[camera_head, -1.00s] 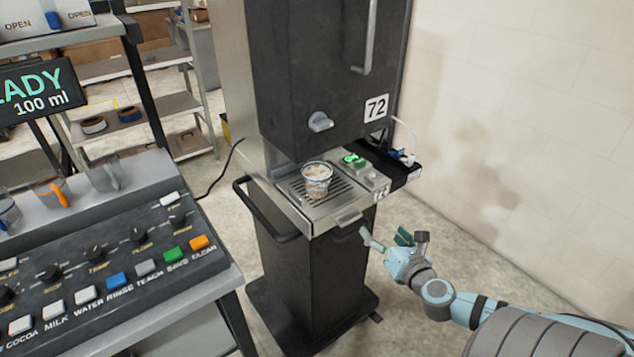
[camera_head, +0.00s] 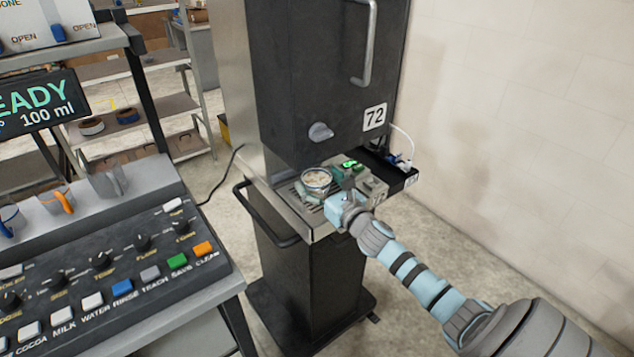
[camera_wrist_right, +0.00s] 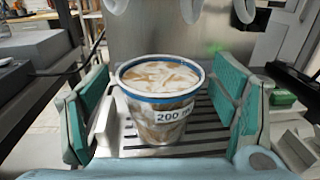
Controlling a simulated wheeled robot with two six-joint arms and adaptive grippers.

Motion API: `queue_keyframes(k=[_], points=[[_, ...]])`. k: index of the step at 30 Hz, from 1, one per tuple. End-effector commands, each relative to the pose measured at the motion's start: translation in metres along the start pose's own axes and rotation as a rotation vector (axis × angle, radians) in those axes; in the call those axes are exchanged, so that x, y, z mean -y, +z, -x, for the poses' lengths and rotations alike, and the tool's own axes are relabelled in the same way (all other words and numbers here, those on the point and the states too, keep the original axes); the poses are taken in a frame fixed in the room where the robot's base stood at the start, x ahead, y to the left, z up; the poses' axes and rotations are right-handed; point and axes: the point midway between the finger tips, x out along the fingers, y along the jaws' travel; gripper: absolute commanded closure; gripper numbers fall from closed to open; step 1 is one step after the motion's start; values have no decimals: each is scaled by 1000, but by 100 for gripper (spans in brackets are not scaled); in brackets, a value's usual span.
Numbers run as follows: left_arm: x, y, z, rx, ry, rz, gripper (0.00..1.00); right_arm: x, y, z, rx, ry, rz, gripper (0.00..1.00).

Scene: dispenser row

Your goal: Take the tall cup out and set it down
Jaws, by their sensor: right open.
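The cup (camera_head: 316,178) stands upright on the slatted drip tray of the black machine marked 72. In the right wrist view the cup (camera_wrist_right: 160,100) is filled with a pale brown, swirled drink, has a blue band under its rim and a "200 m…" label. My right gripper (camera_head: 328,192) reaches in at the tray from the front right. In the wrist view its green-padded fingers (camera_wrist_right: 160,108) are open, one on each side of the cup, with gaps between pads and cup. My left gripper is not in view.
The machine's dark body (camera_head: 320,80) hangs over the tray (camera_wrist_right: 205,140). A green-lit control block (camera_head: 366,180) stands right of the cup. A button console (camera_head: 115,260) fills the lower left. Shelves (camera_head: 165,110) stand behind; a wall (camera_head: 500,120) is at right.

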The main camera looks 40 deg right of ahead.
Motion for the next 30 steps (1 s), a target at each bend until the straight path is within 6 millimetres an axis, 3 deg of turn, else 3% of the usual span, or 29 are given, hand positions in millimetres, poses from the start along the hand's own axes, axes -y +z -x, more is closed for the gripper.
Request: queue_keyframes(k=[5,17,25,30], points=[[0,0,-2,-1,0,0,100,0,-3,0,-1,1,0,22],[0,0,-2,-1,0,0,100,0,-2,0,-1,0,1,84],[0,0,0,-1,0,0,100,0,0,0,-1,0,2,84],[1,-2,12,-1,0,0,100,1,11,1,-1,-1,1,84]])
